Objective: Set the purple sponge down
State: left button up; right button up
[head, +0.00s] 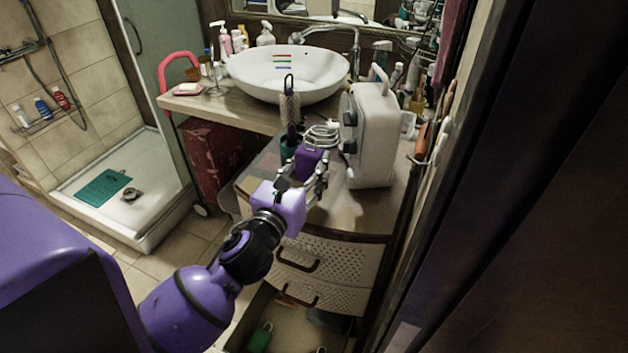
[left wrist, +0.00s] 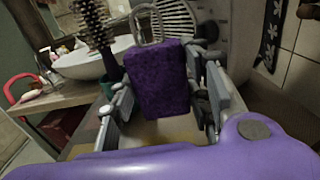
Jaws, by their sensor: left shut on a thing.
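The purple sponge (head: 309,162) is a dark purple block held over the counter in the head view. It fills the middle of the left wrist view (left wrist: 158,80), upright between the fingers. My left gripper (head: 307,182) is shut on the sponge; its fingers show on both sides of it in the left wrist view (left wrist: 165,95). The wooden counter top (head: 340,215) lies beneath. I cannot tell whether the sponge touches it. My right gripper is not in view.
A white appliance (head: 372,135) stands just right of the sponge. A round brush (head: 290,108) stands behind it, with a wire coil (head: 322,135) nearby. A white basin (head: 290,75) is farther back. The counter's front part looks clear above the drawers (head: 325,260).

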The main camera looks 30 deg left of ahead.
pick_arm(q)
jog(key=shift+w+d+f, duration=0.15)
jog(key=shift+w+f, duration=0.25)
jog(key=shift+f, duration=0.2)
jog(key=f, duration=0.3)
jog(key=shift+w+d+f+b, duration=0.15)
jog(key=shift+w+f+b, duration=0.15)
jog(key=shift+b, duration=0.1)
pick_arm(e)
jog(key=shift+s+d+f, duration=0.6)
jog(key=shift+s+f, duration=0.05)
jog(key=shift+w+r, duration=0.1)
pick_arm(q)
jog(key=shift+f, duration=0.15)
jog(key=o, duration=1.1)
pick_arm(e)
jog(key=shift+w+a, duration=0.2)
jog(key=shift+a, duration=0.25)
